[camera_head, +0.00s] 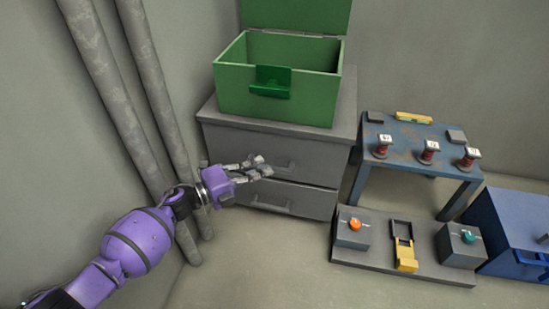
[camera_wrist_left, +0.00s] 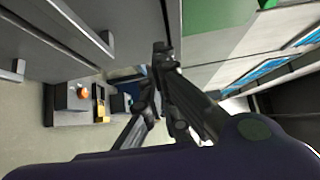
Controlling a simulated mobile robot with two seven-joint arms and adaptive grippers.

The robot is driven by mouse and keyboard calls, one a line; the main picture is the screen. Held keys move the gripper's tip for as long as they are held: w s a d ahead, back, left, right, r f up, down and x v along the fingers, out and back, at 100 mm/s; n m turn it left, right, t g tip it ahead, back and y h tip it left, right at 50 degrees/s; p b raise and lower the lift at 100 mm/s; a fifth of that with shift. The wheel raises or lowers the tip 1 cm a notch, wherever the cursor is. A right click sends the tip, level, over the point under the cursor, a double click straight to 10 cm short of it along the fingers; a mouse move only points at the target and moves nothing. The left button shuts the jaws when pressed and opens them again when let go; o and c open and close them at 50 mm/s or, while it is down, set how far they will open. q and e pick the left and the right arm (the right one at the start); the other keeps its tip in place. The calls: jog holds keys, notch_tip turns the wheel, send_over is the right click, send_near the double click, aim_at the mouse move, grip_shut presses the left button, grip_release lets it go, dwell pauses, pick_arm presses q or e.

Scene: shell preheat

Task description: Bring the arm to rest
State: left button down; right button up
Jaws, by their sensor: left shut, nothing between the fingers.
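My left arm comes in from the left in the head view, and its purple-wristed left gripper (camera_head: 262,166) hangs in the air in front of the grey drawer cabinet (camera_head: 236,144). The gripper is shut and empty. In the left wrist view its dark fingers (camera_wrist_left: 162,62) come together near the middle of the picture. A green box (camera_head: 235,95) with its lid raised stands on the cabinet, above and beyond the gripper. Both drawers look closed. My right gripper is not in view.
A blue table (camera_head: 400,153) holds several small red-and-white items. In front, a grey base (camera_head: 425,272) carries an orange knob (camera_head: 354,224), a teal knob (camera_head: 468,237) and a yellow piece (camera_head: 405,256). A blue box (camera_head: 515,235) is at right. Grey pipes (camera_head: 150,85) run along the left wall.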

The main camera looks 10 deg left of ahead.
pick_arm(q)
jog(key=shift+v, duration=1.05)
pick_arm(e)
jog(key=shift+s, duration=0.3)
